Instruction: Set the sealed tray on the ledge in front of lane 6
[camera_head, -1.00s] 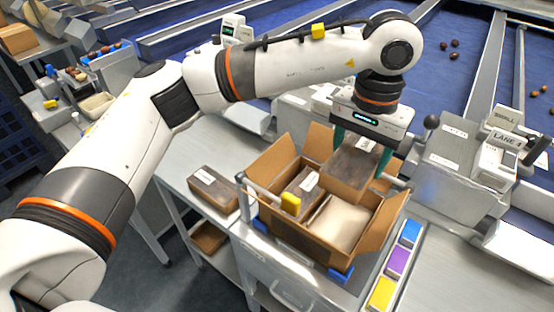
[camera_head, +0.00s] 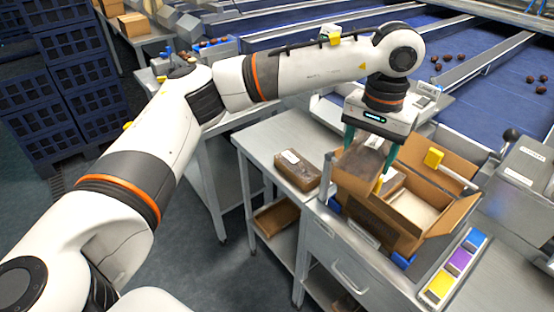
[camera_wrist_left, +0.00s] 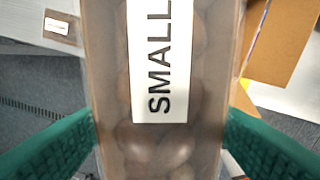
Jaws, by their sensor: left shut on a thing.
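My left gripper (camera_head: 370,145) is shut on a sealed brown tray (camera_head: 361,165), its green fingers on either side. The tray hangs tilted over the left side of an open cardboard box (camera_head: 446,223). In the left wrist view, the tray (camera_wrist_left: 158,150) fills the middle, with round fruit under its clear cover and a label reading SMALL. The left gripper's fingers (camera_wrist_left: 160,140) press its two sides. My right gripper is not in view. No lane 6 sign can be read, so I cannot tell which ledge is its own.
Another labelled tray (camera_head: 297,174) lies on the metal table (camera_head: 262,137) left of the box. Blue, purple and yellow blocks (camera_head: 460,262) line the box stand's right side. Blue sorting lanes (camera_head: 455,107) run behind. Dark blue crates (camera_head: 75,95) stand far left. Floor is clear between crates and table.

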